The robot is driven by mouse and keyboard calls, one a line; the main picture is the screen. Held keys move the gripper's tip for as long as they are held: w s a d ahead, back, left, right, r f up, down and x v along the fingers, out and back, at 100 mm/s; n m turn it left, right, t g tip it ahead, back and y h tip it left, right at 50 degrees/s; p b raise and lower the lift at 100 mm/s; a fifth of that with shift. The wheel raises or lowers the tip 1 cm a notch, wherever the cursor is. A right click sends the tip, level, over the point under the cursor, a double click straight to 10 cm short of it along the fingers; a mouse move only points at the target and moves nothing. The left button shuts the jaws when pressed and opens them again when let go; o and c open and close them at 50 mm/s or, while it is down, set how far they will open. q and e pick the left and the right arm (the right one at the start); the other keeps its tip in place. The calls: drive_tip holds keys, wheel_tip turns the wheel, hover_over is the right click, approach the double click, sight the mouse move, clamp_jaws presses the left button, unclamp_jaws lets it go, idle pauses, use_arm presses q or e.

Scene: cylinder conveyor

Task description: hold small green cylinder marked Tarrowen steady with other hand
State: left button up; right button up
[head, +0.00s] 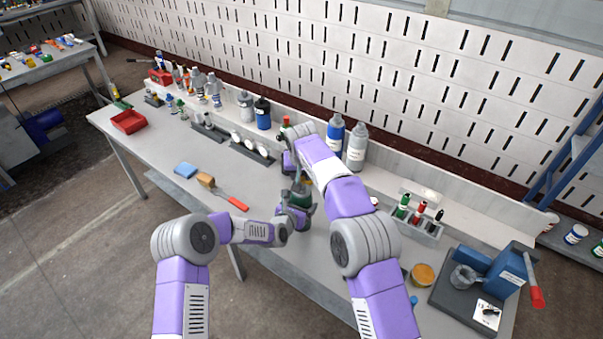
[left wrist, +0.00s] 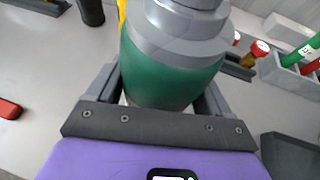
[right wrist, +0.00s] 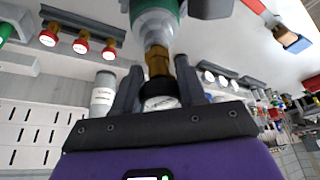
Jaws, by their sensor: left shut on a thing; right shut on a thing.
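The small green cylinder (head: 302,190) stands over the bench in the middle of the head view, partly hidden by my arms. In the left wrist view its green body (left wrist: 170,75) narrows to a grey shoulder; I can read no marking. My left gripper (left wrist: 158,92) is shut around the body from the side. My right gripper (right wrist: 160,85) is above the cylinder, shut on a brass fitting with a round gauge (right wrist: 158,68). In the right wrist view the fitting lines up with the cylinder's grey neck (right wrist: 155,28); whether they are joined is unclear.
A rack of small coloured cylinders (head: 418,226) and a blue vise (head: 505,272) stand to the right. A brush with a red handle (head: 232,201) and a blue block (head: 185,170) lie to the left. Bottles (head: 357,147) line the back.

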clamp_jaws()
drive_tip(key=shift+r, duration=0.15)
drive_tip(key=shift+r, duration=0.3)
drive_tip(key=shift+r, duration=0.15)
drive_tip(key=shift+r, duration=0.3)
